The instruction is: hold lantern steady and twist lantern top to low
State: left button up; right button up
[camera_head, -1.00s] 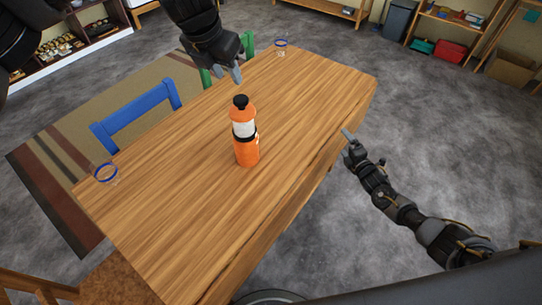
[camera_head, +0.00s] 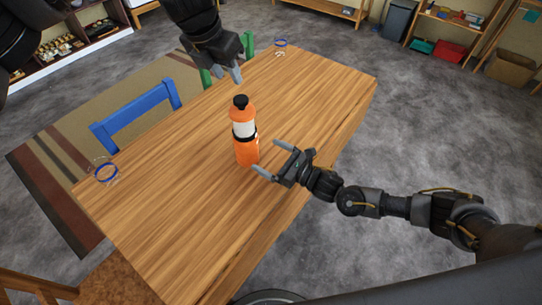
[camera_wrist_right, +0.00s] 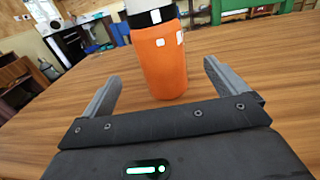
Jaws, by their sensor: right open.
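The orange lantern (camera_head: 246,152) stands upright on the wooden table, with a pale middle band and a black knob on top (camera_head: 240,101). In the right wrist view the lantern's orange lower body (camera_wrist_right: 163,66) is ahead of the fingers, roughly between them, and its top is cut off. My right gripper (camera_head: 267,158) is open and empty, at the lantern's lower right side near table height; I cannot tell if a fingertip touches it. My left gripper (camera_head: 234,75) is above the table's far left edge, beyond the lantern and apart from it; its two fingers look close together.
The wooden table (camera_head: 190,215) is mostly clear. Blue-rimmed clear cups stand at its left corner (camera_head: 106,173) and far end (camera_head: 280,45). A blue chair (camera_head: 140,112) and a green chair (camera_head: 250,43) stand along the left side.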

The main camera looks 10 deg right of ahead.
aim_at(243, 142)
jog(key=x, duration=1.1)
jog(key=shift+c, duration=0.4)
